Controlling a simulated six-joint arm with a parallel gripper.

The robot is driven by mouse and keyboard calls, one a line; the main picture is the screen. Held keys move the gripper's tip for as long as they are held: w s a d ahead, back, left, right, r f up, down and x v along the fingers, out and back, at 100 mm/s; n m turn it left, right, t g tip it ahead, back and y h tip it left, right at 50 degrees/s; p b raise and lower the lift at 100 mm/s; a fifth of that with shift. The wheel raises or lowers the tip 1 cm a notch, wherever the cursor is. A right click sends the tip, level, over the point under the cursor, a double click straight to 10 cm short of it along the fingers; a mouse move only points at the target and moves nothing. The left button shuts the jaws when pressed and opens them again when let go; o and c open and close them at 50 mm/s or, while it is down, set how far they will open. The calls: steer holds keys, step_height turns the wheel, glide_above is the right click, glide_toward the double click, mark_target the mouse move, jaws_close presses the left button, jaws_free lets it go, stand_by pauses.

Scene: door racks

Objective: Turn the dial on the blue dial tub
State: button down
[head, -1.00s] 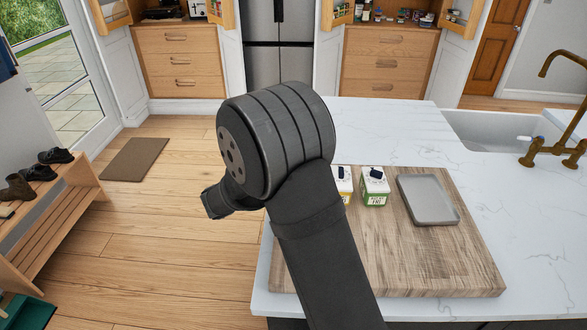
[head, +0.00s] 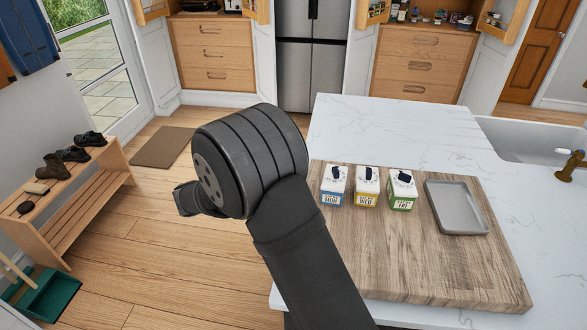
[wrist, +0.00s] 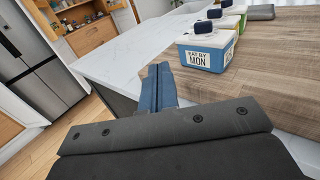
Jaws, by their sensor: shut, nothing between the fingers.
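The blue dial tub (head: 332,198), labelled MON, stands upright at the left end of a row on the wooden board, with a dark dial (head: 336,170) on its white lid. In the wrist view the blue tub (wrist: 202,59) is right of my gripper (wrist: 158,72), and its dial (wrist: 215,14) is on top. My gripper is shut and empty, its fingers together near the counter edge, apart from the tub. In the head view my arm hides the fingers.
A yellow WED tub (head: 366,199) and a green FRI tub (head: 402,200) stand close to its right. A grey tray (head: 456,210) lies further right on the wooden board (head: 420,265). The white counter (head: 400,125) behind is clear.

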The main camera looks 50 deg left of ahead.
steer(key=c, duration=2.1)
jaws_free()
steer(key=shift+s+a, duration=0.25)
steer(key=shift+s, duration=0.2)
steer(key=o, duration=0.7)
steer(key=w+d+r+m+g+h, duration=0.1)
steer(key=w+m, duration=0.1)
steer(key=w+d+m+g+h, duration=0.1)
steer(key=m, duration=0.1)
steer(key=w+d+r+m+g+h, duration=0.1)
steer(key=w+m+g, duration=0.1)
steer(key=shift+w+d+r+h, duration=0.2)
steer(key=shift+w+r+h, duration=0.1)
steer(key=shift+w, duration=0.05)
steer(key=shift+c, duration=0.2)
steer(key=m+g+y, duration=0.6)
steer(key=m+g, duration=0.8)
steer(key=m, duration=0.2)
glide_toward(336, 170)
step_height(336, 170, down, 9)
steer(key=shift+s+a+r, duration=0.1)
steer(key=shift+a+r, duration=0.05)
steer(key=shift+r, duration=0.05)
jaws_close()
